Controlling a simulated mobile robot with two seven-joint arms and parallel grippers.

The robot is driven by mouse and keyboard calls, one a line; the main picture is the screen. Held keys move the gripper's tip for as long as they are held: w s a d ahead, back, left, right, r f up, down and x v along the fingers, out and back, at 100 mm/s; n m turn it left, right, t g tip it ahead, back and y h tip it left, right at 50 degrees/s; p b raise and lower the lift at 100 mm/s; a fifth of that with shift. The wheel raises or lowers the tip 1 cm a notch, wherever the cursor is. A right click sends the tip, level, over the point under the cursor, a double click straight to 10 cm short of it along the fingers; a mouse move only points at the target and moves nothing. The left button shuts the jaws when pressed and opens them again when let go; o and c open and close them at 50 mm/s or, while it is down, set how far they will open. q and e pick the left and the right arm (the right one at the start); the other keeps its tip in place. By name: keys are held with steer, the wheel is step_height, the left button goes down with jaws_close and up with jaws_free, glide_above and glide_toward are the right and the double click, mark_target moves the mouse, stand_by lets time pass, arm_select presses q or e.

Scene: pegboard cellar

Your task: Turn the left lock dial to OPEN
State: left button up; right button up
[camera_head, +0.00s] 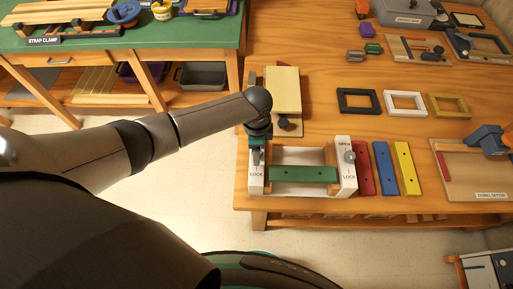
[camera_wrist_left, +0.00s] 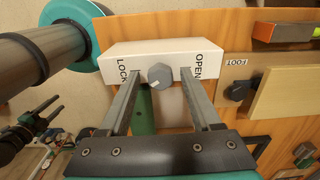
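The left lock block (camera_head: 256,185) is white, with LOCK at its near end; my gripper covers its far part in the head view. In the left wrist view the same white block (camera_wrist_left: 140,53) reads LOCK at left and OPEN at right. Its grey faceted dial (camera_wrist_left: 160,76) sits between the labels, with a small pale mark at its lower left. My left gripper (camera_wrist_left: 160,82) is open, its fingers on either side of the dial; I cannot tell whether they touch it. The right lock block (camera_head: 343,180) carries its own dial (camera_head: 349,157). My right gripper is not seen.
A green bar (camera_head: 303,174) lies between the two lock blocks. Red (camera_head: 362,169), blue (camera_head: 384,168) and yellow (camera_head: 408,167) bars lie to the right. A pale board (camera_head: 283,88) stands beyond the gripper, and small frames (camera_head: 404,103) lie behind the bars.

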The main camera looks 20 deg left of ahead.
arm_select(q)
jaws_close()
stand_by(0.5)
